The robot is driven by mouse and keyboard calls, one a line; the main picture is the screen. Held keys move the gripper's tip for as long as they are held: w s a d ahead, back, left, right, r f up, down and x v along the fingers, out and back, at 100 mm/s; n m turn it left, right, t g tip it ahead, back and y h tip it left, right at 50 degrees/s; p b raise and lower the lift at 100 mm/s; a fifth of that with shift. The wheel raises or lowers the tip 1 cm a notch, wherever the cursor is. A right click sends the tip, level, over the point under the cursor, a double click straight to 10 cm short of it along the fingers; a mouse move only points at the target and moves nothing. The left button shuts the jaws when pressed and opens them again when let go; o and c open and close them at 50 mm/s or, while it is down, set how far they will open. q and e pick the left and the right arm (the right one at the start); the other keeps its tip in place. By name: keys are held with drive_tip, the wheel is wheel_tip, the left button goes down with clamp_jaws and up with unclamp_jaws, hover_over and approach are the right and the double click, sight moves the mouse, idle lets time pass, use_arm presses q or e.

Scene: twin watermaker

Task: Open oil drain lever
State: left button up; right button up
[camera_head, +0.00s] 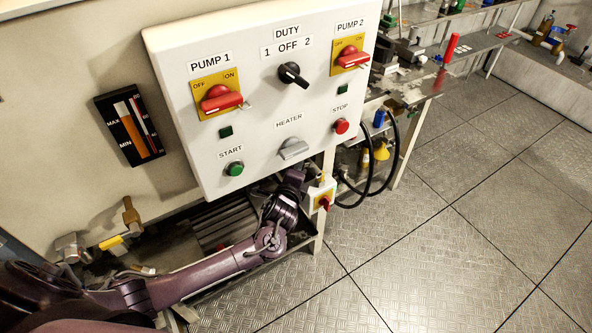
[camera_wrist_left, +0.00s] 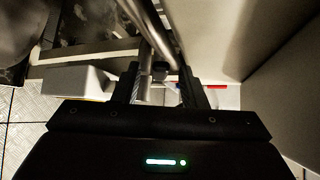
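My left arm crosses the lower left of the head view and reaches up behind the lower edge of the white control panel (camera_head: 262,75), which hides the fingers. In the left wrist view my left gripper (camera_wrist_left: 160,76) is open, its two dark fingers apart. A metal rod or pipe shows in the gap; I cannot tell whether the fingers touch it. A small red piece (camera_wrist_left: 217,87) shows just right of the fingers. No oil drain lever can be made out for certain. A yellow-handled valve (camera_head: 111,243) stands at the left of the head view. My right gripper is not in view.
The panel carries red pump switches, a black duty knob (camera_head: 293,75) and start and stop buttons. A white box with a red knob (camera_head: 324,202) sits below it, close to my wrist. Black hoses (camera_head: 392,160) loop to the right. The tiled floor (camera_head: 450,250) is clear.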

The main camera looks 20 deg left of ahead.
use_arm(q)
drive_tip(key=v, duration=0.7)
drive_tip(key=shift+s, duration=0.35)
drive_tip(key=shift+r, duration=0.1)
